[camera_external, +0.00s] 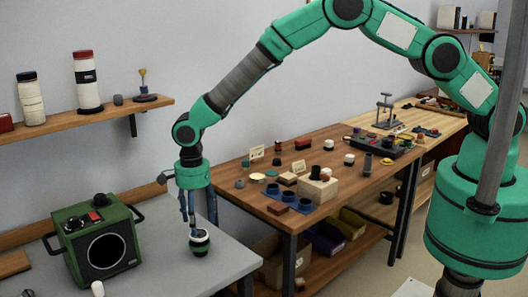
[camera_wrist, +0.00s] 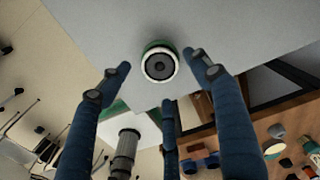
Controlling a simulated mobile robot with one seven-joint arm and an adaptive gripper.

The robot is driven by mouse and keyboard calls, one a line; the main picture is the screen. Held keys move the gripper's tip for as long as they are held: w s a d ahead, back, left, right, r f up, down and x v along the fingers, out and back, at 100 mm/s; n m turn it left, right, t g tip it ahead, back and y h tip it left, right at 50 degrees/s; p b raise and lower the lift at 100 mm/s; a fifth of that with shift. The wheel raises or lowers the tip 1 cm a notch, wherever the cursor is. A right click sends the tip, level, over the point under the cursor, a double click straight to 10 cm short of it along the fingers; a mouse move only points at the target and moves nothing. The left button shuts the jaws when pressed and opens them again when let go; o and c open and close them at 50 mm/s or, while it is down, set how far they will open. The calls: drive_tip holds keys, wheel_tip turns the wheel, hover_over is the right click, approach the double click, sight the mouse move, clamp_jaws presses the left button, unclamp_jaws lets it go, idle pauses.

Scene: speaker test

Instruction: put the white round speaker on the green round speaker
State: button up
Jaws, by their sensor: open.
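The white round speaker (camera_external: 200,237), with a dark cone in its face, stands near the front right of the grey table. It appears to rest on the green round speaker (camera_external: 200,250), which shows as a dark green body under it. In the wrist view, the white speaker's ring (camera_wrist: 160,65) faces me, and a strip of green (camera_wrist: 156,44) shows behind its upper edge. My gripper (camera_external: 198,225) points down just above the pair. Its three blue fingers are open, spread around the white speaker in the wrist view with visible gaps. Most of the green speaker is hidden there.
A large green box speaker (camera_external: 103,249) with handles stands to the left on the grey table (camera_external: 170,262). A small white object (camera_external: 98,288) lies at its front. A brown workbench (camera_external: 250,200) with many small items stands to the right. A wall shelf (camera_external: 70,119) is behind.

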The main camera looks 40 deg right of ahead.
wheel_tip(320, 180, up, 8)
drive_tip(key=shift+p, duration=0.3)
drive_tip(key=shift+r, duration=0.1)
idle(0.6)
